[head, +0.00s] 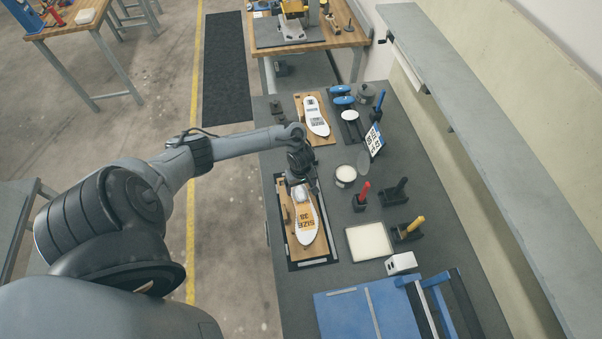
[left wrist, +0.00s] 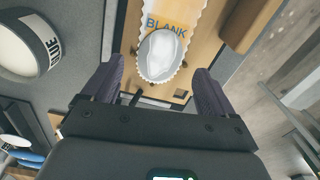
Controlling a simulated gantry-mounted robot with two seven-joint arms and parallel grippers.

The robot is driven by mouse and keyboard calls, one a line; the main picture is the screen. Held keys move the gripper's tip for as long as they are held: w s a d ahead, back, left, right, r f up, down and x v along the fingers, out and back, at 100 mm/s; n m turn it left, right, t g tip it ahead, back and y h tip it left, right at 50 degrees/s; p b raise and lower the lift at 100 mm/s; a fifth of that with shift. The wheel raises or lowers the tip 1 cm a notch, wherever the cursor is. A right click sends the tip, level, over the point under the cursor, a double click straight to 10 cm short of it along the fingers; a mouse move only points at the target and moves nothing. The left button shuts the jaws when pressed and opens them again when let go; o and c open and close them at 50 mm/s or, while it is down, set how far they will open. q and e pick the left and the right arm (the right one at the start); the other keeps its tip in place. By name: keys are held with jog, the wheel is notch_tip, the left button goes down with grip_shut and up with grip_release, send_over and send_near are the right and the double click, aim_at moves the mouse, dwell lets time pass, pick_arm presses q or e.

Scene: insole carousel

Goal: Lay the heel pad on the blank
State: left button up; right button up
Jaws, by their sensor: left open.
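The blank (left wrist: 184,14), orange with a white zigzag edge and the word BLANK, lies on a wooden board (left wrist: 122,60). In the head view, an orange and white sole shape marked SIZE 38 (head: 306,226) lies on that board. The white, rounded heel pad (left wrist: 162,54) rests over the near end of the blank, below the lettering. My left gripper (left wrist: 156,74) is open, its dark fingers apart on either side of the pad. My right gripper is out of view.
A round glue jar (head: 345,174) stands right of the gripper; it shows in the left wrist view (left wrist: 22,45). Another board with a white sole (head: 315,116) lies behind. A red-handled tool (head: 362,190), a white tray (head: 369,242) and a blue fixture (head: 345,313) stand nearby.

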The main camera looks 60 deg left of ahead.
aim_at(301, 192)
pick_arm(q)
notch_tip(301, 192, up, 8)
jog(key=f+p, duration=0.1)
jog(key=w+d+r+m+t, duration=0.1)
jog(key=d+m+t, duration=0.3)
jog(key=d+m, duration=1.1)
jog(key=s+d+r+m, duration=0.3)
jog(key=s+d+r, duration=0.5)
jog(key=s+r, duration=0.4)
jog(key=shift+d+r+p, duration=0.2)
jog(key=shift+p, duration=0.1)
jog(key=shift+r, duration=0.1)
notch_tip(301, 192, up, 4)
jog(key=p, duration=0.4)
jog(key=shift+r+p, duration=0.2)
jog(key=shift+p, duration=0.1)
